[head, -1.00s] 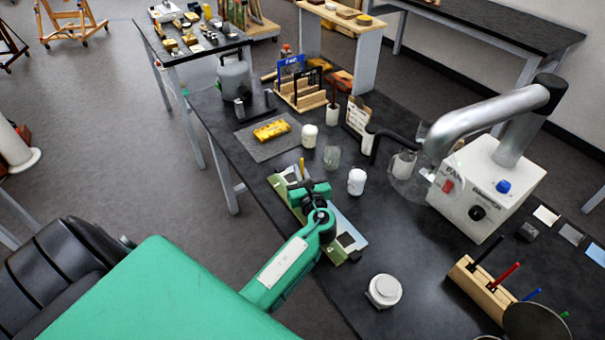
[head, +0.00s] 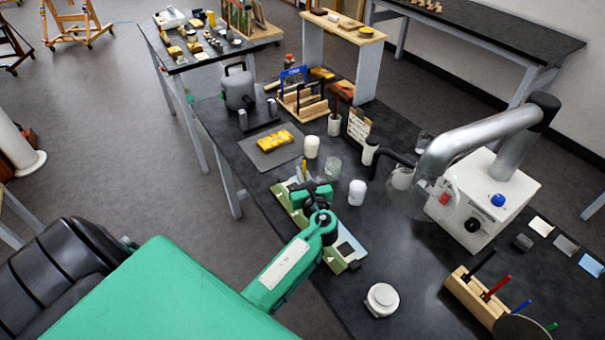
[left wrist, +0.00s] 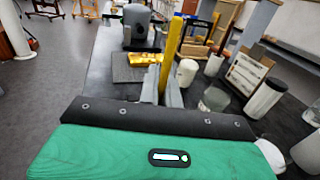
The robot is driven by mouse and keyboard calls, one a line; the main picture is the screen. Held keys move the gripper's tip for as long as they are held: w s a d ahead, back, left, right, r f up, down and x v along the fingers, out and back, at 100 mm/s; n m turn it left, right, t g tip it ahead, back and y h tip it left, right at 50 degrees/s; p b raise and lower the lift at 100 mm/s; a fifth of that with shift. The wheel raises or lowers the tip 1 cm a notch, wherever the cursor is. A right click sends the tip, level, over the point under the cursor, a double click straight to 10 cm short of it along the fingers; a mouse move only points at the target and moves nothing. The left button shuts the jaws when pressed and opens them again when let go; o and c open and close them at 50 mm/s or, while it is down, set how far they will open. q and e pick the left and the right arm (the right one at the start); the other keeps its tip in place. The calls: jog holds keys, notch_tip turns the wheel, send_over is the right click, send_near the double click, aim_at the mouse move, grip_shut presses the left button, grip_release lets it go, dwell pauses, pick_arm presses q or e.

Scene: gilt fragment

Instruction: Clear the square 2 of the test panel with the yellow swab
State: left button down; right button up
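The test panel (head: 348,252) lies on the black bench, a long green board with pale and dark squares. My left gripper (head: 308,188) is over its far half and hides much of it, including any square numbers there. The yellow swab (head: 304,170) stands up from the gripper. In the left wrist view the swab (left wrist: 173,45) rises, slightly tilted, from between the grey fingers (left wrist: 162,88), which are shut on it. Its tip is hidden, so I cannot tell whether it touches the panel. My right gripper is not in view.
A white bottle (head: 357,192) and a glass beaker (head: 331,166) stand close right of the gripper. A gilt piece (head: 275,141) lies on a grey mat beyond. A white jar (head: 381,299) is nearer. The extractor box (head: 478,210) with its pipe stands at right.

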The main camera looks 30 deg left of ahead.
pick_arm(q)
jog(key=shift+f, duration=0.1)
jog(key=shift+w+d+f+b, duration=0.15)
jog(key=shift+w+f+b, duration=0.15)
jog(key=shift+f+b, duration=0.25)
jog(key=shift+w+d+f+b, duration=0.1)
jog(key=shift+w+f+b, duration=0.2)
jog(key=shift+f+b, duration=0.25)
jog(key=shift+w+d+f, duration=0.15)
jog(key=shift+w+f, duration=0.15)
jog(key=shift+f, duration=0.15)
jog(key=shift+f+b, duration=0.4)
jog(key=shift+b, duration=0.05)
dwell(0.3)
jog(key=shift+s+d+f, duration=0.1)
jog(key=shift+s+d, duration=0.2)
jog(key=shift+d, duration=0.3)
jog(key=shift+s+d+f, duration=0.1)
jog(key=shift+s+d, duration=0.15)
jog(key=shift+d, duration=0.35)
jog(key=shift+w+a+r+p, duration=0.1)
jog(key=shift+w+a+p, duration=0.15)
jog(key=shift+a, duration=0.35)
jog(key=shift+w+a+r+p, duration=0.15)
jog(key=shift+w+a, duration=0.1)
jog(key=shift+a, duration=0.35)
jog(key=shift+s+d, duration=0.25)
jog(key=shift+d, duration=0.35)
jog(key=shift+s+d, duration=0.25)
jog(key=shift+d, duration=0.35)
